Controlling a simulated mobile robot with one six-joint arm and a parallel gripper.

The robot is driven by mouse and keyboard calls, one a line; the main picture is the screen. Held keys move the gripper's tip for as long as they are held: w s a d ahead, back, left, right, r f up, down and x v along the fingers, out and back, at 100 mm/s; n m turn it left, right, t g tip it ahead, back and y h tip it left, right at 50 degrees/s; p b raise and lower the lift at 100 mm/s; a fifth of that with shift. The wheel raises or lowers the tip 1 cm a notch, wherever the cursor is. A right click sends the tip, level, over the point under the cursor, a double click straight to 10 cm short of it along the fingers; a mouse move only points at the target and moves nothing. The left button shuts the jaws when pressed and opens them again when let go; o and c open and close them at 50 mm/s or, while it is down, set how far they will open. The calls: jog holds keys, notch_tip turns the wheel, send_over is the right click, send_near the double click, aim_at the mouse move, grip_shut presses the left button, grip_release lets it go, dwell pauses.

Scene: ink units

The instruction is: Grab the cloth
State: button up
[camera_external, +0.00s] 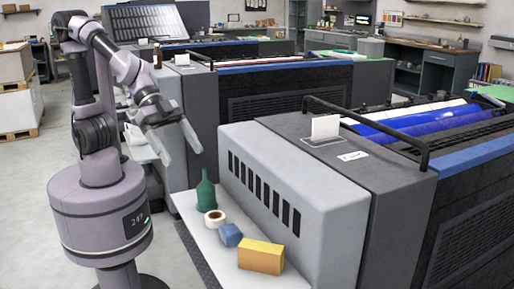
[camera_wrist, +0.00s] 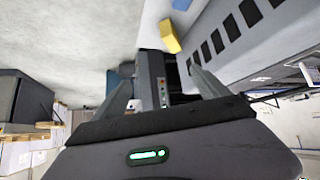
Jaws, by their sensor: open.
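A small blue folded item (camera_external: 230,235), which looks like the cloth, lies on the light grey ledge (camera_external: 217,256) along the side of the near press. It sits between a white roll and a yellow block. In the wrist view part of a blue thing, likely the same cloth (camera_wrist: 181,4), shows at the top edge, mostly cut off. My gripper (camera_external: 183,157) is open and empty, with its fingers pointing down, above and behind the ledge's far end and well apart from the cloth. In the wrist view its two fingers (camera_wrist: 161,78) are spread with nothing between them.
A green bottle (camera_external: 205,191) and the white roll (camera_external: 214,218) stand beyond the cloth. The yellow block (camera_external: 260,257) is on its near side and also shows in the wrist view (camera_wrist: 170,36). The press's vented grey housing (camera_external: 330,190) rises beside the ledge.

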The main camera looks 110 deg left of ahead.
jog(key=w+d+n+t+p, duration=0.1)
jog(key=w+d+n, duration=0.1)
jog(key=w+d, duration=0.6)
jog(key=w+d+f+n+t+p, duration=0.2)
jog(key=w+d+f, duration=0.1)
jog(key=w+d, duration=0.2)
jog(key=n+t+y+p, duration=0.1)
jog(key=n+y+p, duration=0.55)
jog(key=y, duration=0.85)
send_near(224, 231)
jog(key=shift+n, duration=0.95)
jog(key=b+x, duration=0.6)
jog(key=x, duration=0.6)
jog(key=shift+b, duration=0.4)
jog(key=c, duration=1.4)
jog(key=shift+c, duration=0.2)
